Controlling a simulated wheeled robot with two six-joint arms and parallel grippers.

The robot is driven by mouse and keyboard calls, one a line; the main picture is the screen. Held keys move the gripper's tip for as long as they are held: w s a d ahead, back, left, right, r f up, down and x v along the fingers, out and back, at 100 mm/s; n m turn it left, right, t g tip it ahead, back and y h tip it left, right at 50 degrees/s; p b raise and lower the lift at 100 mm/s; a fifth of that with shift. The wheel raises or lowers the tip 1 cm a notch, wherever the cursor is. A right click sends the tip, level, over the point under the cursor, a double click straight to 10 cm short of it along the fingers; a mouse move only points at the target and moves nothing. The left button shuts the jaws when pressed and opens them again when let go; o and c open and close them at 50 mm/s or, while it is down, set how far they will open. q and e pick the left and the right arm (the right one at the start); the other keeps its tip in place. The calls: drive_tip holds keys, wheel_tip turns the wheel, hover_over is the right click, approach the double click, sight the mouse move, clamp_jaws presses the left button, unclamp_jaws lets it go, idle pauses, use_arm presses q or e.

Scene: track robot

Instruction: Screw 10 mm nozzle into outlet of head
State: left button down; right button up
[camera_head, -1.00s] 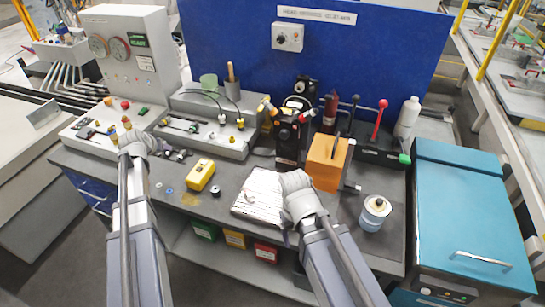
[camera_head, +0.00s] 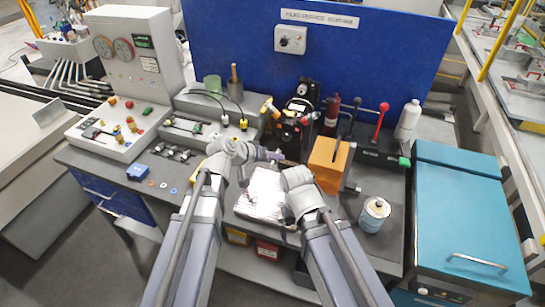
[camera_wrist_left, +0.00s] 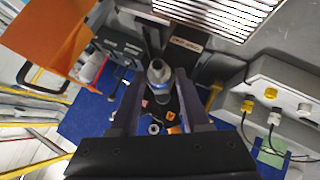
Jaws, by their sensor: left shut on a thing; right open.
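The left gripper (camera_head: 274,155) points right, close in front of the black head assembly (camera_head: 292,130) with its orange-tipped parts. In the left wrist view, the left gripper (camera_wrist_left: 158,95) is shut on a small grey metallic nozzle (camera_wrist_left: 158,72), whose round open end shows between the fingers. The nozzle is too small to make out in the head view. Dark parts with orange show behind it in the wrist view; I cannot tell whether the nozzle touches the outlet. The right gripper (camera_head: 296,178) is open beside the orange block, its fingers hardly visible.
An orange block (camera_head: 328,160) stands right of the head. A silver pad (camera_head: 262,197) lies on the bench between the arms. A can (camera_head: 375,212), white bottle (camera_head: 407,120) and red-knobbed lever (camera_head: 381,122) stand right. A blue box (camera_head: 137,172) and small washers lie left.

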use_arm(q)
drive_tip(key=shift+d, duration=0.1)
idle(0.4)
drive_tip(key=shift+w+d, duration=0.3)
drive_tip(key=shift+w, duration=0.6)
drive_tip(key=shift+w+d, duration=0.3)
drive_tip(key=shift+w, duration=0.6)
drive_tip(key=shift+w+d, duration=0.3)
drive_tip(key=shift+w, duration=0.6)
drive_tip(key=shift+w+d, duration=0.2)
drive_tip(key=shift+w, duration=0.35)
drive_tip(key=shift+w+d, duration=0.15)
drive_tip(key=shift+w, duration=0.35)
drive_tip(key=shift+c, duration=1.5)
unclamp_jaws()
drive_tip(key=shift+r, duration=0.1)
drive_tip(key=p+v, duration=0.5)
drive_tip(key=v, duration=0.2)
drive_tip(key=shift+s+a+r, duration=0.15)
drive_tip(key=shift+s+a, duration=0.1)
